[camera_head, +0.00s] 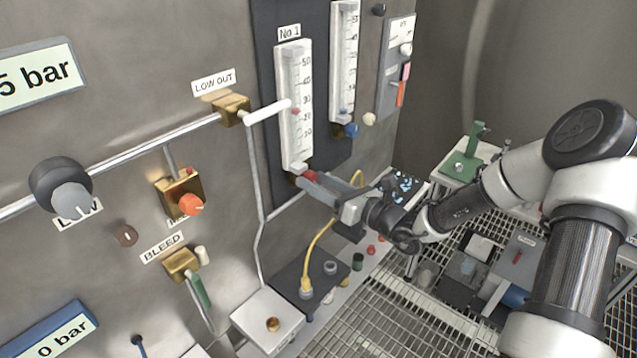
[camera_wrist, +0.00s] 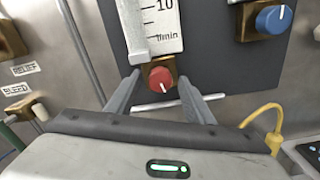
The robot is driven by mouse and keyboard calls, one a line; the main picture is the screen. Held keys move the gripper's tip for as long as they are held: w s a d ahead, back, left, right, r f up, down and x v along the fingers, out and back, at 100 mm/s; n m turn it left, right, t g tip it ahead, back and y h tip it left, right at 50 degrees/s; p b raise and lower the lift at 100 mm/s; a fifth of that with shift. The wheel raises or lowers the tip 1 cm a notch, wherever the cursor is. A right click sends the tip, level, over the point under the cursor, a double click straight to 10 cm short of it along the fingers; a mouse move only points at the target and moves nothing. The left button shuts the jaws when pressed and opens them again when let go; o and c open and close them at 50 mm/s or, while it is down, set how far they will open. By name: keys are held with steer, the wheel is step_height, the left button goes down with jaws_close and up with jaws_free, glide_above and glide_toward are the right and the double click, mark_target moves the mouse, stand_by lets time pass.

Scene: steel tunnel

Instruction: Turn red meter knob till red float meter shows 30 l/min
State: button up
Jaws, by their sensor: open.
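The red knob (camera_wrist: 160,78) sits on a brass block under the No 1 float meter (camera_head: 297,150). My gripper (camera_wrist: 159,84) is open, with one finger on each side of the knob and visible gaps. In the head view, my gripper (camera_head: 307,181) reaches the red knob (camera_head: 311,176) from the right and partly hides it. The small red float (camera_head: 295,111) appears between the 20 and 30 marks. The wrist view shows only the scale's bottom (camera_wrist: 163,30), with 10 and l/min.
A blue knob (camera_wrist: 273,19) is right of the red one, under a second meter (camera_head: 343,60). A yellow hose (camera_head: 318,243) runs below my gripper. Benches and grating lie below.

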steer(key=shift+d, duration=0.1)
steer(key=b+v, duration=0.1)
steer(key=v, duration=1.6)
steer(key=shift+s, duration=0.2)
